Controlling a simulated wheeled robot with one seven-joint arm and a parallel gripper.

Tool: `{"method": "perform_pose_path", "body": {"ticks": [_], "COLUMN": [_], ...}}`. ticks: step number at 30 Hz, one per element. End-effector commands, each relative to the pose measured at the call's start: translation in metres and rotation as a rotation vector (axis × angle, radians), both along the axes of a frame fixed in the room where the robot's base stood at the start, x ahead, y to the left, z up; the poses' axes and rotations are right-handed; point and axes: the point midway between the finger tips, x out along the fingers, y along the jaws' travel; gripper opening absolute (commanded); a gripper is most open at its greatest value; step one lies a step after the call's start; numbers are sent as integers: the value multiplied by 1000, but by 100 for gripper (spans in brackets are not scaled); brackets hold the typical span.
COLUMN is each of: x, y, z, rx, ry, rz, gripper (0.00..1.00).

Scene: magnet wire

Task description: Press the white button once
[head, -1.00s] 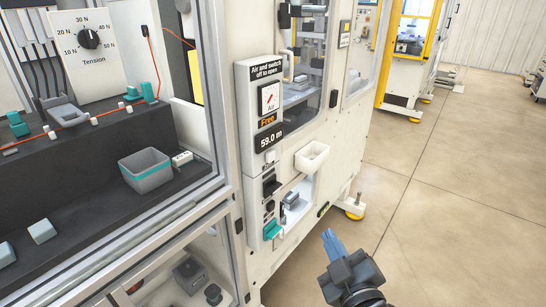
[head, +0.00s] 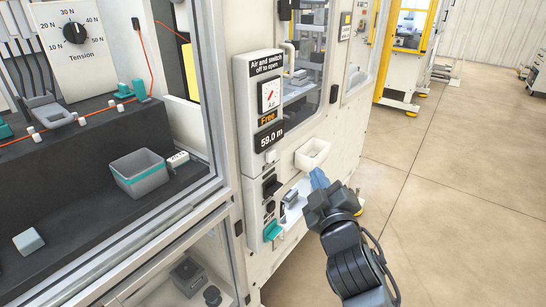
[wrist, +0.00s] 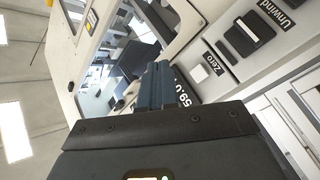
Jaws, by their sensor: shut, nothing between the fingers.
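The small white button (head: 271,156) sits on the cream machine panel just under the black 59.0 m display (head: 270,137). In the wrist view the white button (wrist: 200,73) shows beside the label Zero, right of my fingers. My gripper (head: 319,179) is shut and empty, its blue fingers together. In the head view the fingertips appear just below the white bin, to the right of and lower than the button. In the wrist view my fingers (wrist: 162,85) partly cover the display, with a visible gap to the button.
A white open bin (head: 312,154) juts from the panel right of the button. A black switch (head: 271,187), labelled Unwind in the wrist view, and a teal lever (head: 272,231) sit lower on the panel. The floor (head: 440,210) to the right is clear.

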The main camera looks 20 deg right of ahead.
Motion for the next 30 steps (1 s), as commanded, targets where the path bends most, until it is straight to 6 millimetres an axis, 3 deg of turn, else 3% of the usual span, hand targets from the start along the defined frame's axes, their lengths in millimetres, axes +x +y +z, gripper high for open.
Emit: {"method": "perform_pose_path", "body": {"ticks": [18,30], "x": [58,68], "y": [42,50], "z": [-3,0], "rx": [0,0], "ry": [-1,0], "rz": [2,0], "gripper": [0,0]}}
